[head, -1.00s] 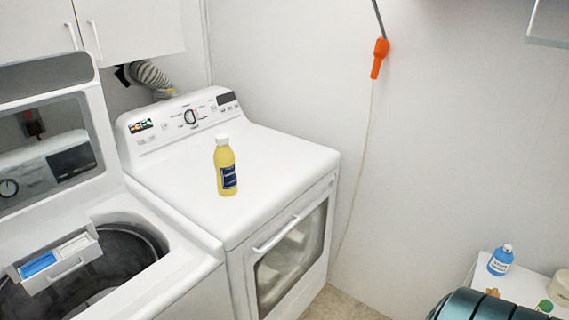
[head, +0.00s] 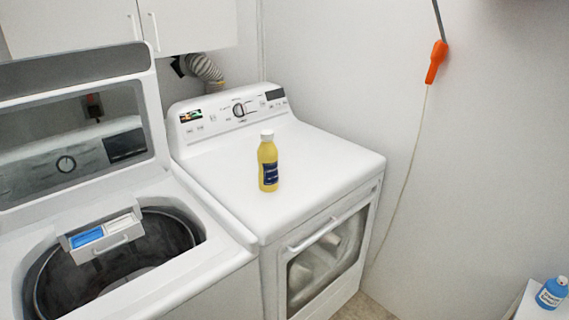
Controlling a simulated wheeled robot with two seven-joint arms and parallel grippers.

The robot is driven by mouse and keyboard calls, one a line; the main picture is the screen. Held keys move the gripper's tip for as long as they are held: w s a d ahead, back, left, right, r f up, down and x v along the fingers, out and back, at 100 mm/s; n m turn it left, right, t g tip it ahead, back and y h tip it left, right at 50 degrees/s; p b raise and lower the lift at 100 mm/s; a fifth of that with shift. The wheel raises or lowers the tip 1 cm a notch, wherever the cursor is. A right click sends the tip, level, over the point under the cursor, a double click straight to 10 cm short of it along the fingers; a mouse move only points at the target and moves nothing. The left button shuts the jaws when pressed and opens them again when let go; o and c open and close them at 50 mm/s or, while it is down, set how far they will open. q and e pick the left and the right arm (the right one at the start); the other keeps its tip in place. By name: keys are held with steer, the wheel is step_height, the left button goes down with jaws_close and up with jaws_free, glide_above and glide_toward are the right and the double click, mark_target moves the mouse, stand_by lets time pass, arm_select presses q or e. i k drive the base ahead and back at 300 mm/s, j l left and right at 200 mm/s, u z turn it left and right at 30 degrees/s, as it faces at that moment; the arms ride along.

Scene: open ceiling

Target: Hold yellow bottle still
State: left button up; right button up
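The yellow bottle (head: 268,164) has a white cap and a dark blue label. It stands upright on the flat white top of the dryer (head: 325,165), in the middle of the head view. Nothing touches it. Neither of my grippers shows in the head view.
An open top-load washer (head: 215,275) with a pulled-out detergent drawer (head: 105,235) stands left of the dryer. A blue bottle (head: 552,292) sits on a white surface at the lower right. An orange handle (head: 436,62) with a cord hangs by the wall. The dryer top around the yellow bottle is clear.

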mark_target(268, 152)
steer(key=i+l+u, duration=0.1)
steer(key=u, duration=0.3)
steer(key=i+l+u, duration=0.15)
steer(key=u, duration=0.2)
steer(key=i+l+u, duration=0.1)
steer(key=l+u, duration=0.15)
steer(key=u, duration=0.15)
steer(key=i+l+u, duration=0.15)
steer(key=l, duration=0.5)
steer(key=i+l+u, duration=0.2)
steer(key=l, duration=0.45)
steer(key=l+u, duration=0.15)
steer(key=l, duration=0.55)
steer(key=i+l, duration=0.1)
steer(key=l, duration=0.8)
steer(key=i, duration=0.05)
